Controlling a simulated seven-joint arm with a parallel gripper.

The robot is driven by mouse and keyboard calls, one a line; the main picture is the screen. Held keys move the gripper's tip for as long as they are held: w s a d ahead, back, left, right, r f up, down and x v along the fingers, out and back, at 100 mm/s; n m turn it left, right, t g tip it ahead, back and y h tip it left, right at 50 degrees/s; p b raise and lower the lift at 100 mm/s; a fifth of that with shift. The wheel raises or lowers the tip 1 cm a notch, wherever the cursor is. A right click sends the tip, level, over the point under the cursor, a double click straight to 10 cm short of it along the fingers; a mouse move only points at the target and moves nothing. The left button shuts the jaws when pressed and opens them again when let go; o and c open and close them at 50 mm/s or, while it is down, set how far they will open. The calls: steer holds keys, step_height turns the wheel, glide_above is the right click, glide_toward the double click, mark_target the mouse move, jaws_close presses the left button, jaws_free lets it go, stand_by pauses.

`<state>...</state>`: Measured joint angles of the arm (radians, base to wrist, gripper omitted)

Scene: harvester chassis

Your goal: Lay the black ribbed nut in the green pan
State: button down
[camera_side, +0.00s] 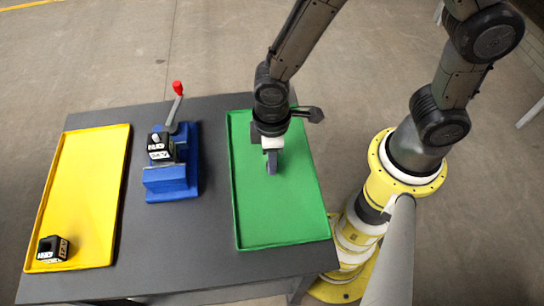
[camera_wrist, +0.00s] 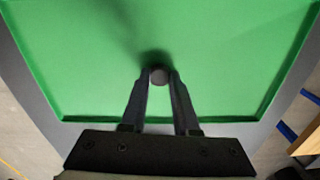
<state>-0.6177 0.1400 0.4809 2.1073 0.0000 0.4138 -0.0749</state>
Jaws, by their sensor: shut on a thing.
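The green pan (camera_side: 285,220) lies at the right end of the dark table. It fills most of the wrist view (camera_wrist: 240,60). My gripper (camera_side: 272,168) points down over the far half of the pan, inside its rim. In the wrist view my gripper (camera_wrist: 159,78) is shut on a small dark round thing, the black ribbed nut (camera_wrist: 159,76). Its ribs are too small to make out. In the side view I cannot pick the nut out from the fingers. I cannot tell whether it touches the pan floor.
A blue fixture (camera_side: 172,182) with a red-tipped lever (camera_side: 178,88) and a black-and-white block (camera_side: 160,147) stands left of the pan. A yellow tray (camera_side: 85,190) at the far left holds a black marked block (camera_side: 53,248). The near half of the green pan is empty.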

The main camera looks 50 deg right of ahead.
steer(key=shift+f, duration=0.15)
steer(key=c, duration=0.7)
jaws_free()
steer(key=shift+o, duration=0.2)
step_height(320, 180, up, 12)
steer(key=s+d+r+m+t, duration=0.2)
steer(key=s+d+r+m, duration=0.2)
steer(key=d, duration=0.4)
steer(key=s+d+r+m+t, duration=0.3)
steer(key=s+d+r+m, duration=0.1)
steer(key=d+r, duration=0.3)
steer(key=shift+d+r+t, duration=0.15)
steer(key=shift+d+t, duration=0.15)
steer(key=shift+d, duration=0.85)
